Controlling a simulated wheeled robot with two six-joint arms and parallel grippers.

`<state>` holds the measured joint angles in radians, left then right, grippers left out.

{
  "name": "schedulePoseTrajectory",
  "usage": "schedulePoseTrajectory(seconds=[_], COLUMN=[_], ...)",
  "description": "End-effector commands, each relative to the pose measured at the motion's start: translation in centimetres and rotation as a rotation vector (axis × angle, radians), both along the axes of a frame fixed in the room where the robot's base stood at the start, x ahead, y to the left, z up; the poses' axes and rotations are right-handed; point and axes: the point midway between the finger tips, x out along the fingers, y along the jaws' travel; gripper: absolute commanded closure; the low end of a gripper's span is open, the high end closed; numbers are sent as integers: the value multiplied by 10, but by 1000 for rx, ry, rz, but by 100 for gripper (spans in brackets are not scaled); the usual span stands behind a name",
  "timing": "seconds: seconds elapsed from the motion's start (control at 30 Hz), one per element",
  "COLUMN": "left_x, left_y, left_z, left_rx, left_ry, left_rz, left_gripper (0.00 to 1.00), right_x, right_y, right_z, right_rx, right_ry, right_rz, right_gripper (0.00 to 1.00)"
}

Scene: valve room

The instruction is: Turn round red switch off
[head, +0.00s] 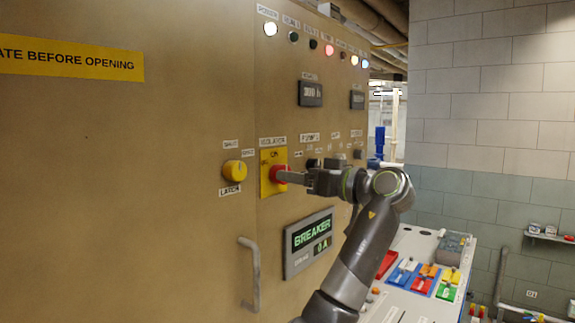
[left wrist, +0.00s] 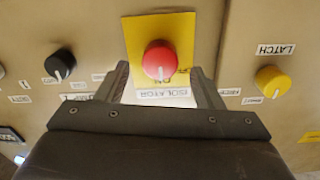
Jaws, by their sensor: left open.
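The round red switch (head: 277,172) sits on a yellow plate (head: 265,185) labelled ISOLATOR on the tan cabinet. In the left wrist view the red switch (left wrist: 158,58) shows whole, with a pale mark on its face, on the yellow plate (left wrist: 133,32). My left gripper (head: 284,177) is at the switch in the head view and hides part of it. In the left wrist view the open left gripper (left wrist: 159,72) has one finger on each side of the switch, with gaps between. Whether the fingertips reach past its face is unclear. My right gripper is not in view.
A yellow LATCH knob (head: 234,168) is left of the plate, and a black knob (left wrist: 60,64) lies on its other side. A BREAKER display (head: 309,242) and a cabinet handle (head: 251,274) are below. A console with coloured switches (head: 422,278) stands at lower right.

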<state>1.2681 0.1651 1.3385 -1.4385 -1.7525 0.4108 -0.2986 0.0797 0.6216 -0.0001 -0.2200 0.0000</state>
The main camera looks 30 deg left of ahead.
Motion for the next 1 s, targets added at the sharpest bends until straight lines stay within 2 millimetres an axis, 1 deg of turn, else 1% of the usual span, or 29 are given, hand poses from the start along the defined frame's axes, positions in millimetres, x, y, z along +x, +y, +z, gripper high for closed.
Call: schedulePoseTrajectory(seconds=[0.03,0.1,0.23,0.37,0.6,0.93,1.0], left_x=[0,1,3,4,4,4,4], left_y=[9,19,31,35,36,35,35], left_z=[4,3,2,0,0,0,0], left_rx=[1,1,0,0,0,0,0], left_ry=[-1,0,1,0,0,0,-1], left_rz=[2,3,1,-1,-2,-2,-2], left_gripper=[39,39,39,39,39,82,83], right_x=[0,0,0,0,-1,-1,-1], right_y=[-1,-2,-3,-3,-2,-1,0], right_z=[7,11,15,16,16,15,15], right_rx=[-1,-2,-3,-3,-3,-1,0], right_ry=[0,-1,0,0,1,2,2], right_rz=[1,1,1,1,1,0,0], right_gripper=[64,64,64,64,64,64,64])
